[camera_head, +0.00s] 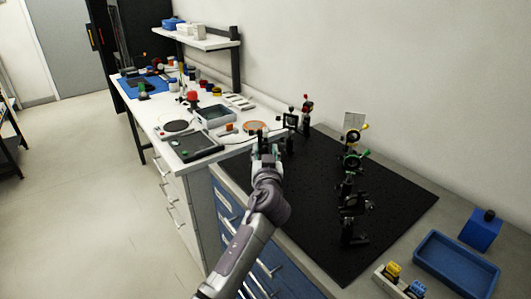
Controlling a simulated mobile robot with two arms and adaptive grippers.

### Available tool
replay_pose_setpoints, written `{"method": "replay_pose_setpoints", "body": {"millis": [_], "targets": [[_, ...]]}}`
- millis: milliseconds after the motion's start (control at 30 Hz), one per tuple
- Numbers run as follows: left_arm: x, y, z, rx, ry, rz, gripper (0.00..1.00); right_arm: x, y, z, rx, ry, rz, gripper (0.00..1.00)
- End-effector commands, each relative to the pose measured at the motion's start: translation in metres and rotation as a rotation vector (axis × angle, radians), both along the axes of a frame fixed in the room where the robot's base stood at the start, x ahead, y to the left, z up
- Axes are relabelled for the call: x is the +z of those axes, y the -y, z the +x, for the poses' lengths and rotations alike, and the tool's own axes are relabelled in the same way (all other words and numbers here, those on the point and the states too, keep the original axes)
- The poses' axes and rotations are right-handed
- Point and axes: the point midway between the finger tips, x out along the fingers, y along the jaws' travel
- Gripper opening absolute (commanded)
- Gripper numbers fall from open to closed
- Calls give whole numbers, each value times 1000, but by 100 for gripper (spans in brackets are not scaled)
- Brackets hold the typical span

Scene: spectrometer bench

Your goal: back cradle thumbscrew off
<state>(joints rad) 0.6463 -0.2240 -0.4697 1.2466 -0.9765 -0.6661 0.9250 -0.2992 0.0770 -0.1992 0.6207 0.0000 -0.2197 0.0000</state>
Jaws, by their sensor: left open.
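My left gripper (266,158) is open near the left edge of the black breadboard (395,217), by the corner of the white bench. It seems to hold nothing. Several small dark optical mounts stand on the breadboard, including one with a green ring and yellow and red knobs (351,148) and a low dark mount (348,232). A square black frame mount (290,121) and a post with a red knob (306,108) stand behind my gripper. I cannot tell which part is the back cradle or its thumbscrew at this size. My right gripper is not in view.
A white bench (160,116) at the left holds a grey tray (214,116), a black-framed device (195,146) and several small parts. A blue tray (457,262), a blue box (482,229) and a rack with yellow and blue pieces (399,283) are at the right front.

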Motion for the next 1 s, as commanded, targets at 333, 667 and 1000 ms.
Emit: {"method": "replay_pose_setpoints", "body": {"millis": [333, 667, 1000], "targets": [[30, 0, 0, 0, 4, -4, 42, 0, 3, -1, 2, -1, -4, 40], [88, 0, 0, 0, 2, -2, 42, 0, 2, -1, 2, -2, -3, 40], [100, 0, 0, 0, -1, 0, 42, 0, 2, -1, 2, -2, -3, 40]]}}
